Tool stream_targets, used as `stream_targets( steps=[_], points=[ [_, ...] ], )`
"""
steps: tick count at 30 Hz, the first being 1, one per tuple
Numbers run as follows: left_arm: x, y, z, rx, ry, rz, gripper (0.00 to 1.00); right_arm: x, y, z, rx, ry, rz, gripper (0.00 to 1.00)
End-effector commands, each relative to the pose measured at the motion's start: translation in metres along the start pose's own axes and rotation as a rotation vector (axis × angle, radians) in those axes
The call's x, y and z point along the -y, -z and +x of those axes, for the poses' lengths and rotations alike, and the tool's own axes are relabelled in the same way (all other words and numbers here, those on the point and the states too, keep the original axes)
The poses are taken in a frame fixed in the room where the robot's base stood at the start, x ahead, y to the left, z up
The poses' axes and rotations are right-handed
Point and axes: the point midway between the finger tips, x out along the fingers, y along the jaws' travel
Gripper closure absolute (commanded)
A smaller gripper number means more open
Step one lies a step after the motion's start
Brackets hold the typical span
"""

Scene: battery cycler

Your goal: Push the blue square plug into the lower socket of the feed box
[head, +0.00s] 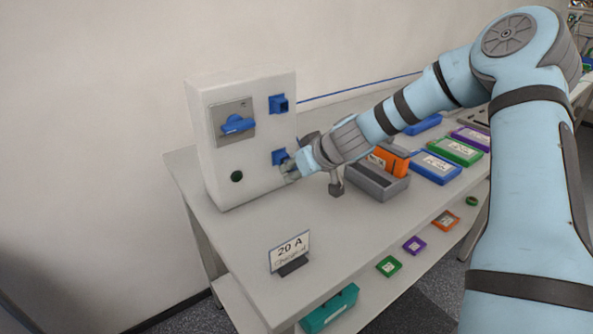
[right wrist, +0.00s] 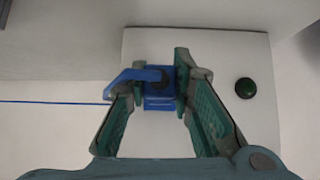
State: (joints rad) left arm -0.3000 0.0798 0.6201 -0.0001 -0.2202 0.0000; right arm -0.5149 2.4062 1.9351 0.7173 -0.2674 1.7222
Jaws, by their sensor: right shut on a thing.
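The white feed box (head: 227,141) stands at the table's far left end. Its upper blue socket (head: 279,103) is open and empty. My right gripper (head: 289,168) is at the lower socket (head: 279,157), shut on the blue square plug. The plug (right wrist: 154,76) shows between the fingertips in the right wrist view, with a bent blue piece reaching left across one finger. It is lined up against the box face at the lower socket; how deep it sits cannot be told, as my fingers hide the joint. My left gripper is not in view.
The box also carries a blue rotary handle (head: 237,124) and a green button (head: 237,176). A "20 A" sign (head: 290,251) stands at the table's front. A grey holder (head: 377,184) and coloured cases stand right of my gripper.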

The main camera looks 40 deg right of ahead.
Motion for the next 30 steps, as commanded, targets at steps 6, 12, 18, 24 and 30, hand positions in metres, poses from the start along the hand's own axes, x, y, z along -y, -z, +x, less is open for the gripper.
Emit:
stream_targets(
  steps=[6, 12, 18, 24, 30],
  points=[
    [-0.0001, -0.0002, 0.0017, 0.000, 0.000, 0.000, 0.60, -0.0004, 0.0026, 0.0025, -0.001, -0.002, -0.001, 0.94],
    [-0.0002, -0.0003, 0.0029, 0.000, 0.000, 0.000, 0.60, 0.0001, 0.0044, 0.0047, -0.001, 0.000, 0.000, 0.94],
    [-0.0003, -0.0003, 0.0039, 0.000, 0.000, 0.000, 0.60, -0.0002, 0.0068, 0.0065, -0.002, -0.001, 0.000, 0.94],
    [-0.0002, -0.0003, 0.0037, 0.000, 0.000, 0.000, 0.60, -0.0001, 0.0066, 0.0063, -0.002, -0.001, 0.000, 0.68],
    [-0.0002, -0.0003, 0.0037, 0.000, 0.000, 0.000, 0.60, 0.0000, 0.0064, 0.0063, -0.001, 0.000, 0.000, 0.55]
  ],
)
